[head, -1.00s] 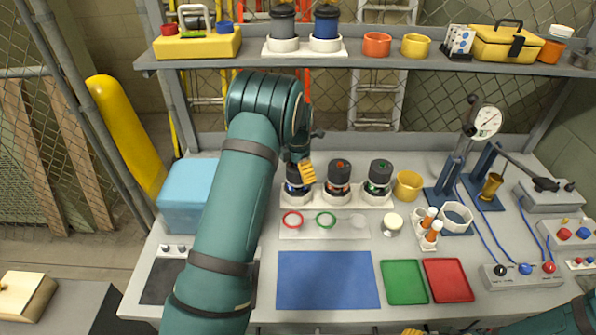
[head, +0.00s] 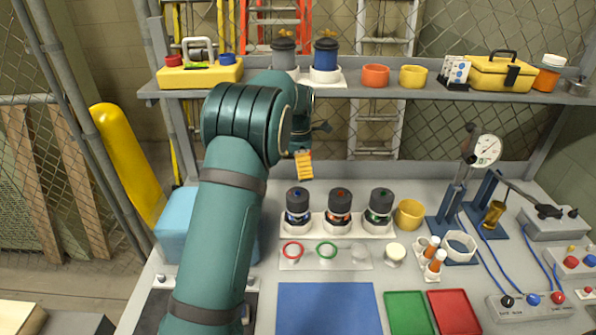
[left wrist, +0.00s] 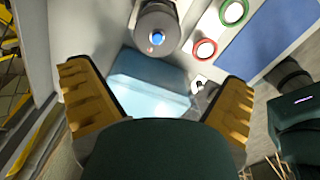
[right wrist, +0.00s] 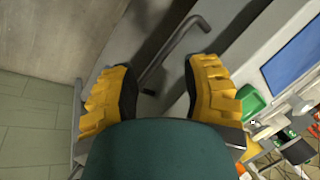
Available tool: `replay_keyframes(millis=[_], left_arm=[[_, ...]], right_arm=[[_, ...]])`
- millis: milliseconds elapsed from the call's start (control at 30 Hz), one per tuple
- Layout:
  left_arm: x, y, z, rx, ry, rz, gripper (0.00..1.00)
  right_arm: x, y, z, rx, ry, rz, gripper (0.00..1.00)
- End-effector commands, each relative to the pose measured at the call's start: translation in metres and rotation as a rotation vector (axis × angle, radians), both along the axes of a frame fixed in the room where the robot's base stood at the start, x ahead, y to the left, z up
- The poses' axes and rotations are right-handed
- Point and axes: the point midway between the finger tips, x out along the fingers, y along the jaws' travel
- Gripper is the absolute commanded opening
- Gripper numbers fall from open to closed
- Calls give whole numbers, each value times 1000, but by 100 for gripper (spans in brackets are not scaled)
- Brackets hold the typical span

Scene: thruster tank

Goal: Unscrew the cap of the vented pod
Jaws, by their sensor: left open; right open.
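Three dark-capped pods stand upright in a white rack (head: 337,226): the blue-marked pod (head: 298,207), the red-marked pod (head: 339,207) and the green-marked pod (head: 379,206). I cannot tell which is vented. All three wear caps. My left gripper (head: 304,165) hangs above the blue-marked pod, apart from it. In the left wrist view the gripper (left wrist: 158,80) is open and empty, with the blue-marked cap (left wrist: 157,35) beyond its fingertips. My right gripper (right wrist: 160,75) shows only in the right wrist view, open and empty, away from the rack.
A blue mat (head: 328,307), green tray (head: 407,312) and red tray (head: 455,312) are empty. A light-blue box (head: 175,222) stands left. The shelf (head: 360,92) overhangs behind.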

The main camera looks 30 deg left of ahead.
Motion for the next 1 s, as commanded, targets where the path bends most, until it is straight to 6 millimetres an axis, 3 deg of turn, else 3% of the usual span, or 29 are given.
replay_keyframes(millis=[200,433,1000], left_arm=[[2,3,5,1,-5,-304,100],[2,3,-3,1,-2,-376,100],[1,3,-100,0,-2,-371,100]], right_arm=[[0,0,-14,1,-1,-1,47],[0,0,-16,1,-1,-1,47],[-2,0,-28,0,4,4,47]])
